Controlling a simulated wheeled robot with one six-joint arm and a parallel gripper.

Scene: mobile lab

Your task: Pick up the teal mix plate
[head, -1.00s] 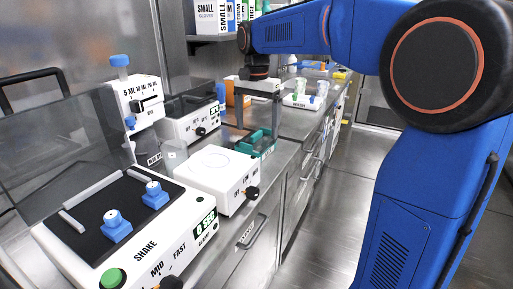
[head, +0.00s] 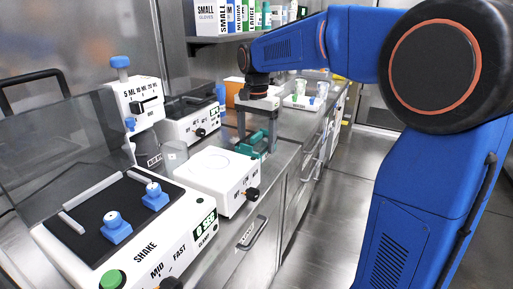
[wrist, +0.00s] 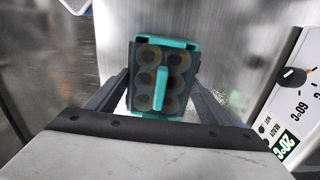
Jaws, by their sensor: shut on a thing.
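The teal mix plate (head: 254,146) is at the front edge of the steel counter, just behind the white box with a round ring on top. In the wrist view the plate (wrist: 165,108) shows two columns of round wells and an upright teal handle bar down its middle. My gripper (head: 257,133) points down over it, one finger on each side. In the wrist view my gripper (wrist: 163,90) is shut on the plate. Whether the plate touches the counter is hard to tell.
The white box (head: 216,168) with a knob stands close in front of the plate. A shaker (head: 130,225) is nearest, and a heater (head: 188,120) stands behind left. A white tray of cups (head: 305,101) lies farther along the counter. The shelf (head: 235,36) overhead holds glove boxes.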

